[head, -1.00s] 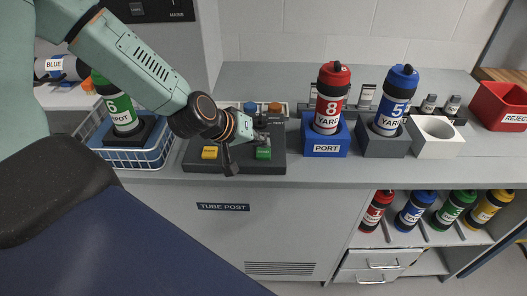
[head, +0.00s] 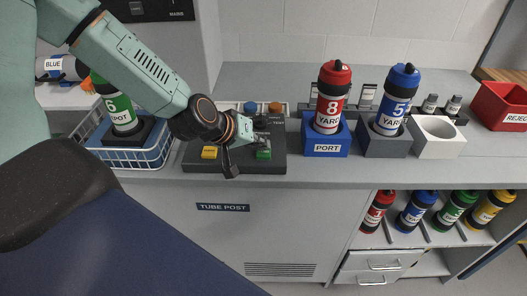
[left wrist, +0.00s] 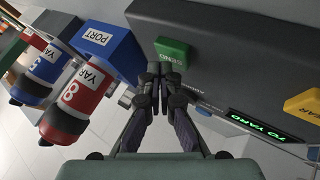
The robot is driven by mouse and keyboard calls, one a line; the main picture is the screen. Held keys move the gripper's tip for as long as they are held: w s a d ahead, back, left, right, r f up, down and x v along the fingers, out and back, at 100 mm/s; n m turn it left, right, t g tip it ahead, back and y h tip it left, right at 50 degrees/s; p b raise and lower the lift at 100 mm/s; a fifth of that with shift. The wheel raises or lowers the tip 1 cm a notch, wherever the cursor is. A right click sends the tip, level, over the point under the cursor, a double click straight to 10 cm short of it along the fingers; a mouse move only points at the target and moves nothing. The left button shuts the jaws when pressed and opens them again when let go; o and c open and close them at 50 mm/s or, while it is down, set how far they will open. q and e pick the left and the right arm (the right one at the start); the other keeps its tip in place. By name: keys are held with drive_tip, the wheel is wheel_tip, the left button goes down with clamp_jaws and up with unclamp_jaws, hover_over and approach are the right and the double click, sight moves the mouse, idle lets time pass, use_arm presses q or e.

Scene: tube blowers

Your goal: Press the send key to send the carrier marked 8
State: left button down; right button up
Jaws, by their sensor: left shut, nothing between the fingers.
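The carrier marked 8 (head: 331,98), red with a black band and a YARD label, stands upright in the blue PORT block (head: 326,147). It also shows in the left wrist view (left wrist: 76,98). The green send key (head: 264,155) is on the dark control panel (head: 210,167). My right gripper is not in view.
A yellow key (head: 209,152) is left of the green one. A display (left wrist: 262,125) reads TO YARD. A blue carrier marked 5 (head: 394,98) stands right of the port. A wire basket (head: 150,157) holds a green carrier (head: 119,107). A red REJECT bin (head: 502,107) is far right.

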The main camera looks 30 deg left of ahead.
sight(261, 153)
use_arm(q)
drive_tip(key=shift+f+b, duration=0.4)
drive_tip(key=shift+f, duration=0.05)
idle(0.4)
idle(0.3)
drive_tip(key=shift+r+p, duration=0.9)
wheel_tip(261, 153, up, 5)
drive_tip(key=p, duration=0.5)
drive_tip(key=shift+r, duration=0.1)
idle(0.5)
